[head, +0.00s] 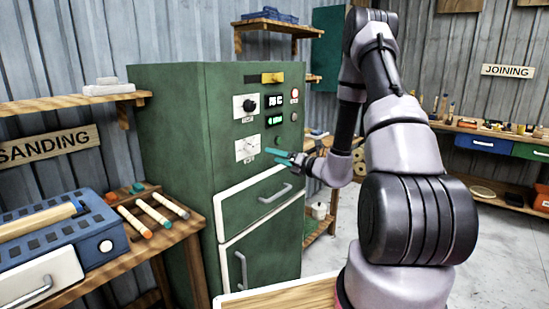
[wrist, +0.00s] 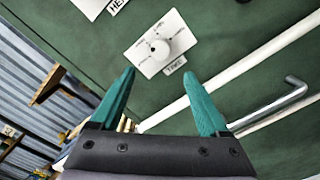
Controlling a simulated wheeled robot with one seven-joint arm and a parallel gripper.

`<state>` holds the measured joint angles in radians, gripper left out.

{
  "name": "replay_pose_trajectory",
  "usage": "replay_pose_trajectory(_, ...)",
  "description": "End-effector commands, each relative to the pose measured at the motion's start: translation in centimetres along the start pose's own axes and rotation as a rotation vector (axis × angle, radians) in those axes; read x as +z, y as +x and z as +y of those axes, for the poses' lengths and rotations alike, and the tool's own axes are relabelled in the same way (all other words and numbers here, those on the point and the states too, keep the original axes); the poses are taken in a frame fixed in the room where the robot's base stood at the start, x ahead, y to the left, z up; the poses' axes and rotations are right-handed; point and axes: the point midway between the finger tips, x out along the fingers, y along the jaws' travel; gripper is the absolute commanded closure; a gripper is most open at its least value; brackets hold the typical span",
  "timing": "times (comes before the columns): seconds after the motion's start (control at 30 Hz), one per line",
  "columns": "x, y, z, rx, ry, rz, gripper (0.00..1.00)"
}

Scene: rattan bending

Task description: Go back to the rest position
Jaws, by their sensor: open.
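My gripper (head: 283,158) is raised in front of the green cabinet (head: 170,130), level with its lower dial (head: 248,148). In the wrist view its two teal fingers (wrist: 160,100) are spread apart with nothing between them. The white dial plate labelled "TIME" (wrist: 157,44) lies just beyond the fingertips, and I see a gap between the fingers and the knob. My arm reaches in from the right of the head view.
The cabinet has a drawer handle (head: 275,193) and a door handle (head: 241,270) that stick out. A sanding bench (head: 165,240) with a blue box (head: 60,240) and several sticks stands at left. A joining bench (head: 500,135) is at far right. Open floor (head: 500,240) lies at right.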

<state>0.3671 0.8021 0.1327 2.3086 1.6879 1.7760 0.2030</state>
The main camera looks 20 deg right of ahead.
Motion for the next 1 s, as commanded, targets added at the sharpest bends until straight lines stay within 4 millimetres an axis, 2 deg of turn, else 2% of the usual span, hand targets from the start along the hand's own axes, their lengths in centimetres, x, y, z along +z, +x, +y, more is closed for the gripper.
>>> replay_pose_trajectory(0.07, 0.1, 0.1, 0.4, 0.009, -0.011, 0.007, 0.22)
replay_pose_trajectory(0.17, 0.4, 0.4, 2.8, 0.059, -0.071, 0.052, 0.22)
replay_pose_trajectory(0.27, 0.5, 0.6, 7.5, 0.159, -0.202, 0.143, 0.22)
replay_pose_trajectory(0.33, 0.3, 0.1, 11.5, 0.246, -0.33, 0.229, 0.22)
replay_pose_trajectory(0.4, -0.3, -0.8, 15.3, 0.332, -0.47, 0.319, 0.22)
replay_pose_trajectory(0.47, -0.9, -1.9, 18.1, 0.402, -0.597, 0.393, 0.22)
replay_pose_trajectory(0.6, -2.4, -5.2, 23.4, 0.545, -0.901, 0.558, 0.22)
replay_pose_trajectory(0.7, -3.1, -8.1, 25.9, 0.632, -1.133, 0.667, 0.22)
replay_pose_trajectory(0.87, -3.5, -12.9, 28.2, 0.738, -1.52, 0.831, 0.22)
replay_pose_trajectory(1.0, -2.6, -16.9, 29.1, 0.792, -1.871, 0.961, 0.22)
